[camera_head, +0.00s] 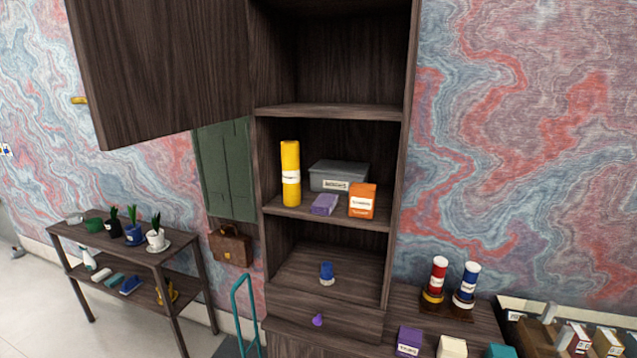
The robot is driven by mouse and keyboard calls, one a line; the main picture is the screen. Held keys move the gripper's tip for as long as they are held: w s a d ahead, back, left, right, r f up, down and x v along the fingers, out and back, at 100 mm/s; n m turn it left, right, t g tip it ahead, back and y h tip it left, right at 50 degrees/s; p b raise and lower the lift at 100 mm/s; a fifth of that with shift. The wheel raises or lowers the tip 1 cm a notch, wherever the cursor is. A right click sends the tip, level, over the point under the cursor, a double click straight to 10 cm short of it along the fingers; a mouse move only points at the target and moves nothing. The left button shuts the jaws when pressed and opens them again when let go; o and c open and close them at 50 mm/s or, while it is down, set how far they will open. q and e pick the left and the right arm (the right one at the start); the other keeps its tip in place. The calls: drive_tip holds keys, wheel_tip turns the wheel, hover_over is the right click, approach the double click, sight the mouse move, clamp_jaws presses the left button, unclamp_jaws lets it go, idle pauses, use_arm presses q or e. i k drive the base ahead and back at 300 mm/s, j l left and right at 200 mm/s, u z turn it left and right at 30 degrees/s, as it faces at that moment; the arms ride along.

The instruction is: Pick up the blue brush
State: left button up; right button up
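A small blue item (131,285) lies on the lower shelf of the dark side table at the left. It looks like a brush, but it is too small to be sure. A teal item (113,280) and a pale item (101,274) lie beside it to the left. Neither of my grippers is in view, so I cannot see how they stand to the blue item.
The side table (93,240) bears potted plants on top; a spray bottle (88,260) stands on its lower shelf. A tall dark cabinet (262,180) with an open door (160,70) stands mid-view. A teal handle (236,300) rises before it.

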sight(326, 276)
drive_tip(key=i+j+z, duration=0.15)
drive_tip(key=j+z, duration=0.15)
drive_tip(key=j, duration=0.7)
drive_tip(key=j+z, duration=0.3)
drive_tip(key=j, duration=0.75)
